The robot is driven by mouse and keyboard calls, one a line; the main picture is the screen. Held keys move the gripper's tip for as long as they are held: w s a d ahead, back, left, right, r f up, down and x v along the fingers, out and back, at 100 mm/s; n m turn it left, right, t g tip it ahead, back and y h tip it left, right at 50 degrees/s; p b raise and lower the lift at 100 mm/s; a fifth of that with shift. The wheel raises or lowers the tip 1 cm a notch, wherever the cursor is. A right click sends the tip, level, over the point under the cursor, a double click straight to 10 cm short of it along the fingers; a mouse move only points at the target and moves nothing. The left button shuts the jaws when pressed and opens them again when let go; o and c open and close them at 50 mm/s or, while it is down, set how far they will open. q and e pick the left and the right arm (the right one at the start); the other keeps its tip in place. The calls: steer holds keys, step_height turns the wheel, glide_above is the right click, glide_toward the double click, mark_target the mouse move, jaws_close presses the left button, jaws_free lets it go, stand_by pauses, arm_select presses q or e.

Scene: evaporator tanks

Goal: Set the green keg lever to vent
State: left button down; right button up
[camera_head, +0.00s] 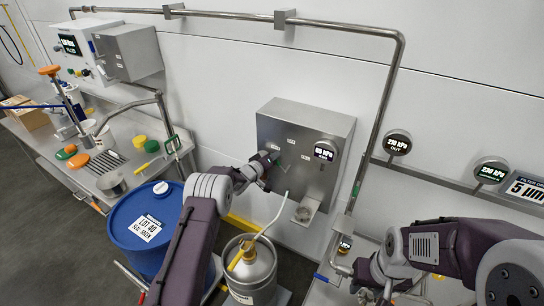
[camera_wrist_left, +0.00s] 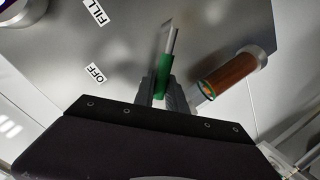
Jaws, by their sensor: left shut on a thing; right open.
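The green lever (camera_wrist_left: 163,74) is on a steel panel box (camera_head: 268,116) on the wall. My left gripper (camera_wrist_left: 162,92) is shut on the green lever, whose bare metal end sticks out past the fingers. In the left wrist view, OFF (camera_wrist_left: 95,73) and FILL (camera_wrist_left: 96,14) labels lie left of the lever; I see no readable vent label. In the head view my left gripper (camera_head: 270,163) is at the panel's front and hides most of the lever. My right gripper (camera_head: 370,290) is open at the lower right, away from the panel.
A steel keg (camera_head: 257,281) stands below the panel, with a pale hose running up to it. A blue drum (camera_head: 130,222) stands left of my left arm. A round gauge (camera_head: 326,151) is on the panel. A vertical pipe (camera_head: 376,120) runs right of the box.

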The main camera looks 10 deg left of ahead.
stand_by(0.3)
arm_select(q)
steer(key=c, duration=1.4)
jaws_free()
steer(key=shift+o, duration=0.2)
steer(key=b+v, duration=0.1)
steer(key=v, duration=0.8)
steer(key=shift+a, duration=0.1)
